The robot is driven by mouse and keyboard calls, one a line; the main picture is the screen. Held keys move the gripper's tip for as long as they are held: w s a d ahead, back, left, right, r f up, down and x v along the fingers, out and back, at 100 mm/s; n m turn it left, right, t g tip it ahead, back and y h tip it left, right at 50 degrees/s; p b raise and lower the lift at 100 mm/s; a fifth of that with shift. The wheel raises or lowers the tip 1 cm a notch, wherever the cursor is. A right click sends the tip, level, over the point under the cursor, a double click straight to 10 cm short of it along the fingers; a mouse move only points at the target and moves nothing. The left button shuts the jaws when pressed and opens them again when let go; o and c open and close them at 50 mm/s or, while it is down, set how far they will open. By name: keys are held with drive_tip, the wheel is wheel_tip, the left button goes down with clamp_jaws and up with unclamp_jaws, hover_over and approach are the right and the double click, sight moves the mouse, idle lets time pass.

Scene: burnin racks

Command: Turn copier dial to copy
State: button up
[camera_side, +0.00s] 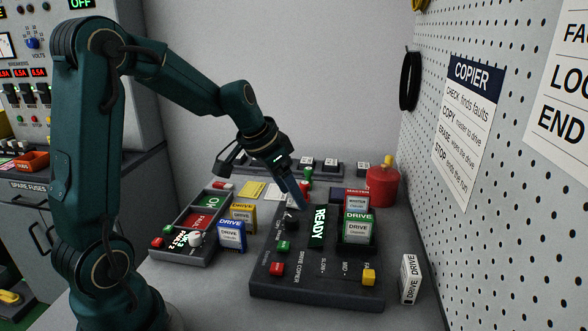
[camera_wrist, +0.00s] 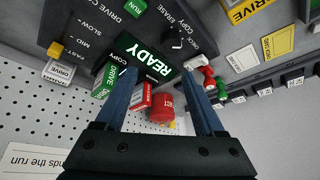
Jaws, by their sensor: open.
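The dark drive copier (camera_side: 315,290) sits on the bench with a green lit READY display (camera_side: 318,227); the display also shows in the wrist view (camera_wrist: 145,55). Its small black dial (camera_side: 291,216) is left of the display. In the wrist view the dial (camera_wrist: 178,43) has a pale mark, with COPY and ERASE lettering near it; the mark's exact setting is too small to tell. My gripper (camera_side: 302,202) is open and empty, pointing down just above the dial area. In the wrist view its blue fingers (camera_wrist: 162,76) are apart, with the dial beyond their tips.
A green drive (camera_side: 358,228) and a red-labelled master (camera_side: 356,200) stand in the copier. A tray (camera_side: 180,252) and yellow and blue drives (camera_side: 242,215) are left. A red canister (camera_side: 381,187) stands behind; a white drive (camera_side: 410,278) is near the pegboard.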

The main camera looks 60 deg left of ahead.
sight(292, 217)
drive_tip(key=shift+s+a+f+n+g, duration=0.2)
drive_tip(key=shift+a+f, duration=0.25)
drive_tip(key=shift+f, duration=0.15)
drive_tip(key=shift+s+a+f+n+g, duration=0.1)
drive_tip(key=shift+a+f+n, duration=0.1)
drive_tip(key=shift+a+f, duration=0.3)
drive_tip(key=shift+f, duration=0.4)
drive_tip(key=shift+x, duration=2.25)
drive_tip(key=shift+c, duration=0.3)
clamp_jaws()
